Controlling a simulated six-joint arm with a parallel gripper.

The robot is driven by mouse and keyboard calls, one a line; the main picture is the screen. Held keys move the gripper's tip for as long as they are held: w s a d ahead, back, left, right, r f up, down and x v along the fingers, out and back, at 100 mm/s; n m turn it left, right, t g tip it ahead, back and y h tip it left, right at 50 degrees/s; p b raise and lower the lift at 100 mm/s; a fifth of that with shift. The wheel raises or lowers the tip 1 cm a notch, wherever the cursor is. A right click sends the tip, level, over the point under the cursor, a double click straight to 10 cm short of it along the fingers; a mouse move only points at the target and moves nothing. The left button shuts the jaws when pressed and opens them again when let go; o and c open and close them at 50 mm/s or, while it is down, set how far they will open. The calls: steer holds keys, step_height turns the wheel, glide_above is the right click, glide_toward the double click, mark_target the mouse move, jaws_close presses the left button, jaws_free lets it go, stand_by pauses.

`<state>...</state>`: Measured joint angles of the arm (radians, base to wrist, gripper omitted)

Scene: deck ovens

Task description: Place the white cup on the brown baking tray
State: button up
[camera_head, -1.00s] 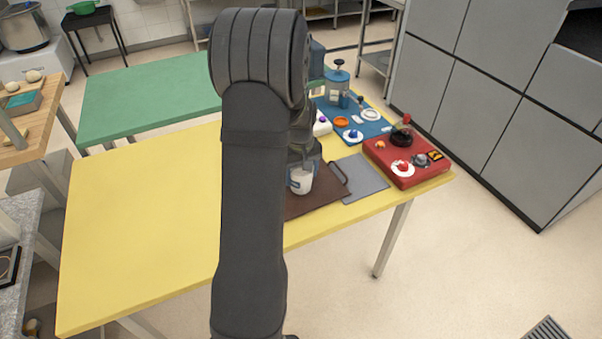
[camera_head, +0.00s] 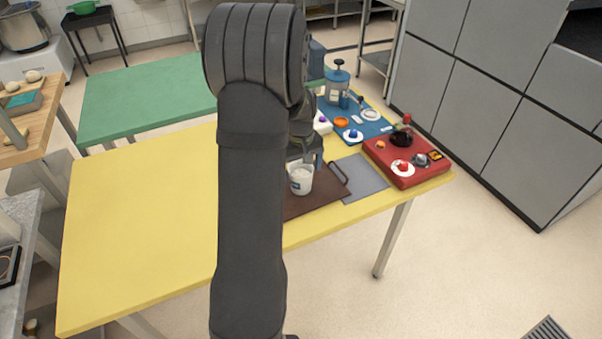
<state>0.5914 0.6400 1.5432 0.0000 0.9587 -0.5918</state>
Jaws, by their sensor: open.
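The white cup (camera_head: 301,180) stands upright on the brown baking tray (camera_head: 318,200), near the tray's left visible part. The tray lies on the yellow table and has a dark handle at its right end. Its left part is hidden behind my arm. My gripper (camera_head: 306,158) is just behind and above the cup, partly hidden by my arm. It is open, and the cup's rim and front show clear of it. I cannot see whether a finger still touches the cup's far side.
A grey mat (camera_head: 363,178) lies right of the tray. A red board (camera_head: 408,165) with small items is farther right. The yellow table's left half (camera_head: 140,220) is clear.

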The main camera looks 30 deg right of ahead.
step_height(320, 180, up, 10)
steer(key=shift+f, duration=0.15)
stand_by(0.3)
step_height(320, 180, down, 12)
steer(key=shift+r, duration=1.9)
